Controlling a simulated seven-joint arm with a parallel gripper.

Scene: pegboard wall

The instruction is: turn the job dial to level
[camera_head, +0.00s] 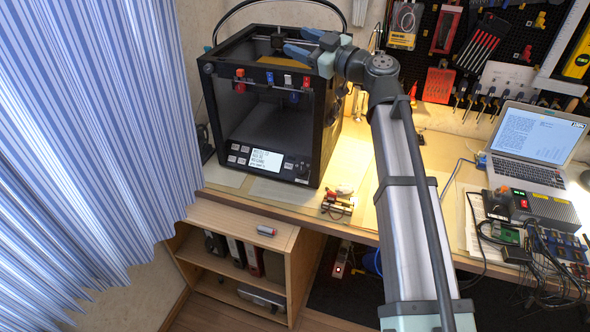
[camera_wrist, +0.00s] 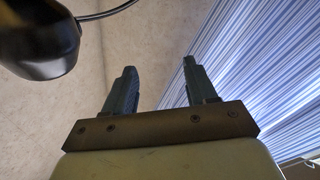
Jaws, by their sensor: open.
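A black box-shaped 3D printer (camera_head: 262,110) stands on the bench at the left. Its lower front panel has a lit screen (camera_head: 266,160) with text too small to read. A small dark dial (camera_head: 303,169) sits to the right of the screen; its setting cannot be made out. My gripper (camera_head: 294,42) is up at the printer's top, well above the panel, pointing left. It is open and empty. In the wrist view my gripper (camera_wrist: 158,78) shows two spread fingers with nothing between them. The dial does not show there.
A striped curtain (camera_head: 110,120) hangs at the left. Small parts (camera_head: 338,204) lie in front of the printer. A laptop (camera_head: 530,140) and wired electronics are at the right. Tools hang on the dark pegboard (camera_head: 520,30). A wooden shelf (camera_head: 240,222) stands below the bench.

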